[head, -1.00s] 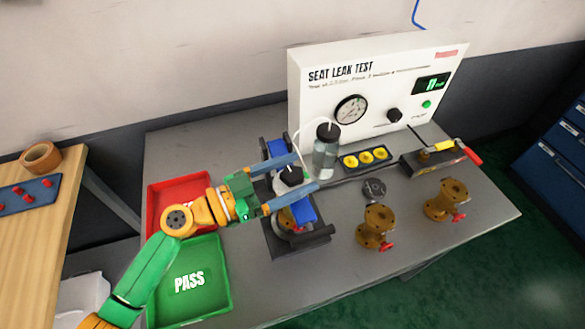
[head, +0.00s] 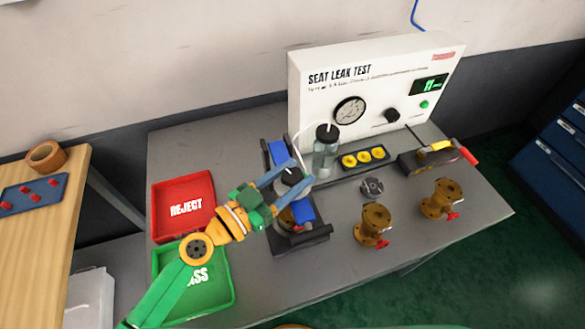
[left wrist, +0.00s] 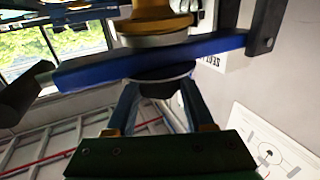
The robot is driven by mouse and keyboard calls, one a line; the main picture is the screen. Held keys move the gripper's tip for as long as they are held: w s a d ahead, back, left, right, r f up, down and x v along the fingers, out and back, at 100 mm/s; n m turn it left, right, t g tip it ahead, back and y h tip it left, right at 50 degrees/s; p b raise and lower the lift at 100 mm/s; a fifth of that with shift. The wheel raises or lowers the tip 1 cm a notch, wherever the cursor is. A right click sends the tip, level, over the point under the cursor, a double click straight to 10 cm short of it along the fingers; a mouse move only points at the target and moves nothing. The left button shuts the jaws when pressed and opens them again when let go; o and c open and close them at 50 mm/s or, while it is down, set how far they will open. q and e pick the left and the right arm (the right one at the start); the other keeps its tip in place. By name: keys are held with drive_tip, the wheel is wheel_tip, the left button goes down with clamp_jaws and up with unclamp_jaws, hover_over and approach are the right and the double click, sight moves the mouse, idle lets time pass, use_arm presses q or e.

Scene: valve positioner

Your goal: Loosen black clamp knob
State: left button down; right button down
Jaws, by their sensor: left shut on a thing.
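The black clamp knob (head: 291,175) sits on top of the clamp fixture, above its blue crossbar (head: 303,212). My left gripper (head: 302,174) reaches in from the lower left, its two blue-grey fingers shut on the knob, one on each side. In the left wrist view the dark knob (left wrist: 160,82) shows between the fingers, against the blue crossbar (left wrist: 150,62). A brass valve body (left wrist: 155,25) shows beyond the bar. The fingers partly hide the knob in the head view. My right gripper is not in view.
The red REJECT tray (head: 184,180) and green PASS tray (head: 220,300) lie left of the fixture. A clear bottle (head: 325,155) with a tube stands close behind it. Two brass valves (head: 374,222) stand to the right. The SEAT LEAK TEST panel (head: 330,95) stands behind.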

sight(290, 186)
use_arm(q)
drive_tip(key=n+t+y+p, duration=0.3)
drive_tip(key=y+p, duration=0.1)
drive_tip(key=shift+r+n, duration=0.3)
drive_tip(key=shift+f+n+t+y+p, duration=0.15)
drive_tip(key=shift+n+t+y+p, duration=0.6)
drive_tip(key=shift+y, duration=0.25)
drive_tip(key=shift+f+n+t+y+p, duration=0.15)
drive_tip(key=shift+n+t+y+p, duration=0.4)
drive_tip(key=shift+y, duration=0.65)
drive_tip(key=shift+c, duration=1.4)
unclamp_jaws()
drive_tip(key=shift+s, duration=0.1)
drive_tip(key=b+v, duration=0.1)
drive_tip(key=v, duration=0.6)
drive_tip(key=shift+s, duration=0.1)
